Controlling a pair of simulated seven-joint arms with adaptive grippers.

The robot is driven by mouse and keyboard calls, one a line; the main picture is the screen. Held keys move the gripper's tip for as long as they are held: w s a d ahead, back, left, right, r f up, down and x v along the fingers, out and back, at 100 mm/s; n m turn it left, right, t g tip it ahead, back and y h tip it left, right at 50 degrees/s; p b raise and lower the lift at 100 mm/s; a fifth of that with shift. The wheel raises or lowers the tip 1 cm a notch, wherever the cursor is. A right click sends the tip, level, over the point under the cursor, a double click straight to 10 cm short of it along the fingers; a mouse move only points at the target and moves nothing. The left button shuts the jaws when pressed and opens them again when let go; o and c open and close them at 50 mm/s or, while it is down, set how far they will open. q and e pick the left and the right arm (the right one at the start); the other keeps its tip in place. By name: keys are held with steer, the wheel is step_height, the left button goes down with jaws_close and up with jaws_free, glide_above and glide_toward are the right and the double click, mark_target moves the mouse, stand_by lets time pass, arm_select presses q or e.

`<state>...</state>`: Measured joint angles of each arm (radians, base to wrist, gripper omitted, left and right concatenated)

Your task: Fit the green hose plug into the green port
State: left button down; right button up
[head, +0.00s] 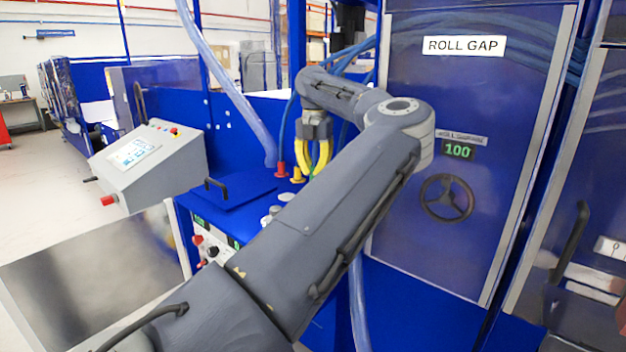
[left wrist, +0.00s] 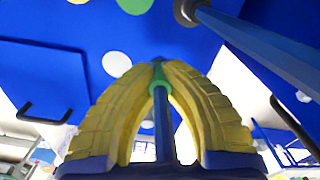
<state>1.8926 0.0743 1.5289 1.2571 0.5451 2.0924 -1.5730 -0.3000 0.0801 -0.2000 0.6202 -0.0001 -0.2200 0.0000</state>
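My left gripper (head: 314,172) has curved yellow fingers and points down above the blue cabinet top. In the left wrist view its fingertips (left wrist: 158,68) close around the green hose plug (left wrist: 157,88), whose blue hose runs back between the fingers. The port opening itself cannot be made out. My right gripper is not in view.
A red plug (head: 281,169) and a yellow plug (head: 297,175) stand close left of the gripper. A thick hose with a dark collar (left wrist: 187,11) is near the fingers. A black handle (head: 217,184) stands on the blue top. The roll-gap panel (head: 470,100) rises at right.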

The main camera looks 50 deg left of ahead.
arm_select(q)
steer(key=w+a+r+n, duration=0.2)
steer(key=w+a+n, duration=0.4)
steer(key=n, duration=0.2)
steer(key=shift+w, duration=0.1)
stand_by(0.3)
steer(key=shift+f, duration=1.9)
steer(key=shift+a+f, duration=0.1)
steer(key=shift+f, duration=1.75)
steer(key=c, duration=1.5)
jaws_free()
steer(key=shift+r, duration=0.1)
step_height(320, 180, up, 12)
steer(key=shift+f, duration=0.1)
